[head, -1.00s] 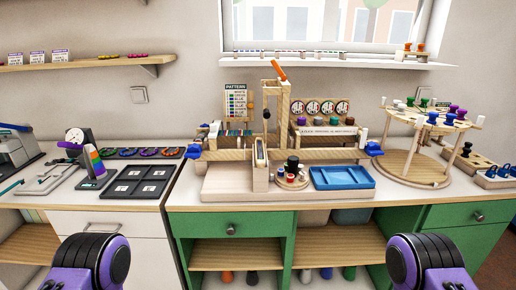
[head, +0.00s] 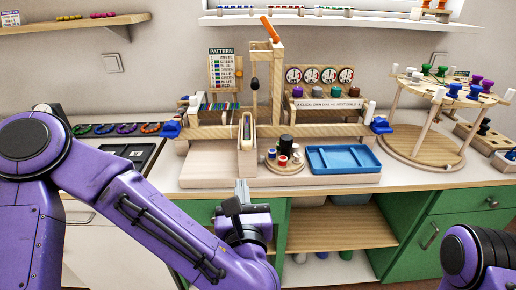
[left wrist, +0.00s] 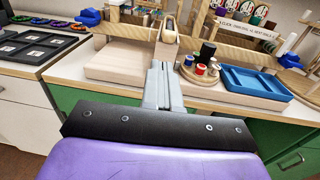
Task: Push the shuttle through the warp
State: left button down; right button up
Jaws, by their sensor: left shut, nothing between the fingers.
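The wooden loom (head: 210,132) stands on the bench, with a long crossbar and blue knobs (head: 171,129) at its ends. Coloured warp threads (head: 220,106) show behind the crossbar at the left. An upright wooden piece with a slotted top (head: 247,138) stands at the loom's front middle; it also shows in the left wrist view (left wrist: 168,42). I cannot clearly make out the shuttle. My left gripper (head: 243,188) is shut and empty, in front of the bench edge and below the upright piece. In the left wrist view its fingers (left wrist: 162,72) point toward that piece. My right gripper is out of view.
A round tray (head: 283,167) with spools and a blue tray (head: 343,160) lie right of the upright piece. A round wooden stand with pegs (head: 425,150) is further right. A pattern board (head: 222,72) stands behind. A dark tray (head: 133,152) is at left.

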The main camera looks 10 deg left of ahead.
pick_arm(q)
jog(key=w, duration=0.1)
jog(key=p, duration=0.2)
send_near(245, 147)
jog(key=p+x, duration=0.2)
jog(key=x, duration=0.4)
jog(key=shift+r, duration=0.1)
jog(key=shift+w+a, duration=0.15)
jog(key=shift+w, duration=0.2)
